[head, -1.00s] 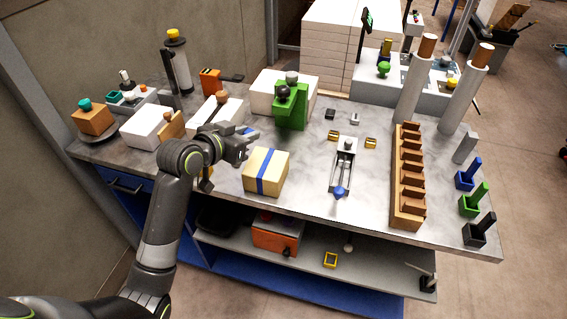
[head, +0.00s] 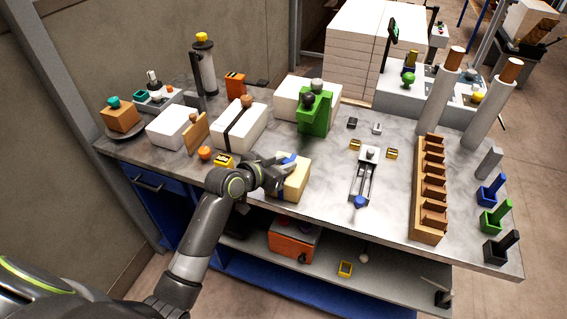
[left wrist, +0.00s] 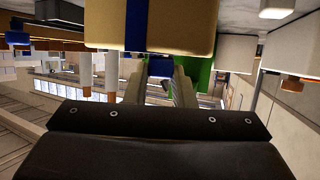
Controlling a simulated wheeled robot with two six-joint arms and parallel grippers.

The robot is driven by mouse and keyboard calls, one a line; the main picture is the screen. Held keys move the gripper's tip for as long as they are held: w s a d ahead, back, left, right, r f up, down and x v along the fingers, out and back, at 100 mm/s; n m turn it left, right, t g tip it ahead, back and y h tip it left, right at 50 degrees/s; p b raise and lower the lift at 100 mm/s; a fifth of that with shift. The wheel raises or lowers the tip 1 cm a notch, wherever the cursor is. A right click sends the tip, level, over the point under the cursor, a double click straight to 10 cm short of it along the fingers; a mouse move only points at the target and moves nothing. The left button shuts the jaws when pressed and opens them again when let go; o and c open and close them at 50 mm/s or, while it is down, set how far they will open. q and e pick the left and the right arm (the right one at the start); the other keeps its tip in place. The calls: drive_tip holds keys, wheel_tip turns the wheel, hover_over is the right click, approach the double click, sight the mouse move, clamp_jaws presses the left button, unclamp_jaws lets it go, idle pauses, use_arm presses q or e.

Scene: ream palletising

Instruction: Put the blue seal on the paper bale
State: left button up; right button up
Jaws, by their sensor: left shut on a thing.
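The paper bale (head: 292,190) is a cream block on the front part of the bench; in the head view my left arm partly covers it. It also fills the top of the left wrist view (left wrist: 185,25), with a blue strap (left wrist: 136,22) around it. My left gripper (head: 280,168) is at the top of the bale. It is shut on the blue seal (left wrist: 160,68), which shows as a small blue piece between the fingers, close against the bale's edge. I cannot tell whether the seal touches the bale. My right gripper is not in view.
A green block device (head: 315,115) stands just behind the bale. A black-strapped white ream (head: 245,128) and a yellow piece (head: 224,160) are to the left. A metal slide fixture (head: 365,175) and wooden rack (head: 428,190) are to the right, with bare bench between.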

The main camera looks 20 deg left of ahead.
use_arm(q)
drive_tip(key=shift+f, duration=0.1)
drive_tip(key=shift+f, duration=0.1)
drive_tip(key=o, duration=0.9)
drive_tip(key=shift+o, duration=0.2)
drive_tip(key=shift+r, duration=0.25)
drive_tip(key=shift+s+a, duration=0.2)
drive_tip(key=shift+s, duration=0.15)
drive_tip(key=v, duration=1.1)
drive_tip(key=shift+b, duration=0.4)
drive_tip(key=shift+s, duration=0.1)
